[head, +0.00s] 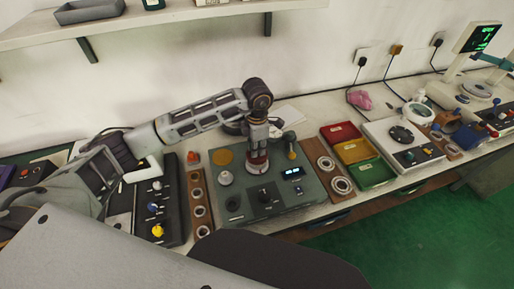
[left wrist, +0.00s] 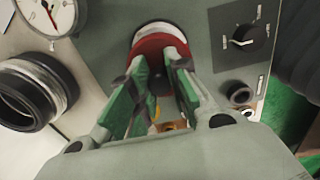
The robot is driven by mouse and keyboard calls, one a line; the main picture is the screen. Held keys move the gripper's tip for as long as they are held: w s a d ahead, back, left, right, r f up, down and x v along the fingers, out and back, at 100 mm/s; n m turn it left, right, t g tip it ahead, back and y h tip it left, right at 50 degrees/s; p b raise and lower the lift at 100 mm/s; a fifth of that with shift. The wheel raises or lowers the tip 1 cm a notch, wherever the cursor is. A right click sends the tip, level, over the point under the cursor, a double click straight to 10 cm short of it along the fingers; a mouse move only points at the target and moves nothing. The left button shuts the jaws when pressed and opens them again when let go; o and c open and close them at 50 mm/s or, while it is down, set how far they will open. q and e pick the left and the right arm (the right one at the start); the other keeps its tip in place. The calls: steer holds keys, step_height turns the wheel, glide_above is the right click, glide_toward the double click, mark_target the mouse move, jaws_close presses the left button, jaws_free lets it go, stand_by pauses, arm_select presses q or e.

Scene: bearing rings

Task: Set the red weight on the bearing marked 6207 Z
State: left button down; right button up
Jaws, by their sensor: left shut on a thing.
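My left gripper (head: 257,148) points down over the grey-green instrument panel (head: 300,205), shut on the red weight (head: 257,157). In the left wrist view the red weight (left wrist: 150,44) sits between the fingers (left wrist: 158,95), with a pale round rim at its far side. A pale round seat shows just below the weight in the head view; I cannot tell whether they touch. Bearing rings lie on a brown board (head: 328,172) to the right and on another brown board (head: 199,212) to the left. Their markings are too small to read, so I cannot tell which is 6207 Z. My right gripper is out of view.
Red, yellow and green trays (head: 352,152) stand right of the right board. A black control box (head: 156,210) stands at the left. A shelf hangs above.

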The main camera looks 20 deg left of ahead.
arm_select(q)
steer(key=c, duration=1.3)
jaws_free()
steer(key=shift+r, duration=0.15)
steer(key=shift+r, duration=5.9)
